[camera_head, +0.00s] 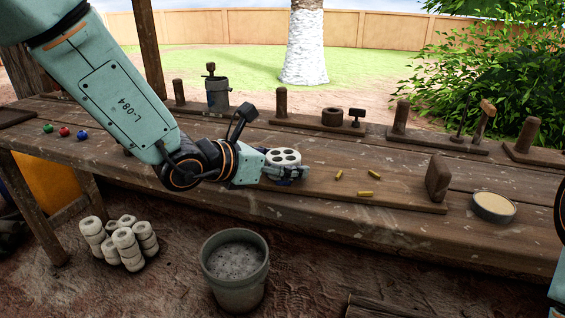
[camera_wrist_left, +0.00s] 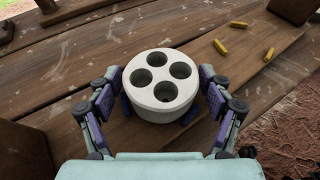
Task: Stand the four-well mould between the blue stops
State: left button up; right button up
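The four-well mould (camera_head: 283,157) is a pale round block with several dark holes in its top. It is upright at the board, and in the left wrist view the mould (camera_wrist_left: 160,106) fills the space between the fingers. My left gripper (camera_head: 290,172) has one finger on each side of it, both seeming to touch its wall. The same gripper (camera_wrist_left: 160,80) shows in the wrist view. A blue stop (camera_wrist_left: 126,106) shows low at the mould's left and another blue stop (camera_wrist_left: 190,115) low at its right, both partly hidden by the fingers. My right gripper is out of view.
Several yellow pegs (camera_head: 365,194) lie right of the mould. An upright wooden block (camera_head: 437,178) and a round sand-coloured dish (camera_head: 493,207) stand farther right. Wooden stands with posts (camera_head: 331,118) line the back. A bucket (camera_head: 236,270) stands in front of the bench.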

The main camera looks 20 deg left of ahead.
aim_at(272, 159)
pick_arm(q)
jog(key=shift+s+r, duration=0.1)
dwell(0.3)
jog(key=shift+a+r+p, duration=0.1)
jog(key=shift+r+p, duration=0.15)
jog(key=shift+p, duration=0.05)
jog(key=v, duration=0.4)
jog(key=shift+p, duration=0.35)
jog(key=shift+v, duration=0.8)
jog(key=p+v, duration=0.2)
jog(key=shift+s+a+r, duration=0.15)
jog(key=shift+s, duration=0.05)
jog(key=shift+s+r+p, duration=0.15)
jog(key=shift+s+p, duration=0.1)
jog(key=shift+p, duration=0.15)
jog(key=p+v, duration=0.3)
jog(key=p, duration=0.3)
jog(key=shift+p, duration=0.4)
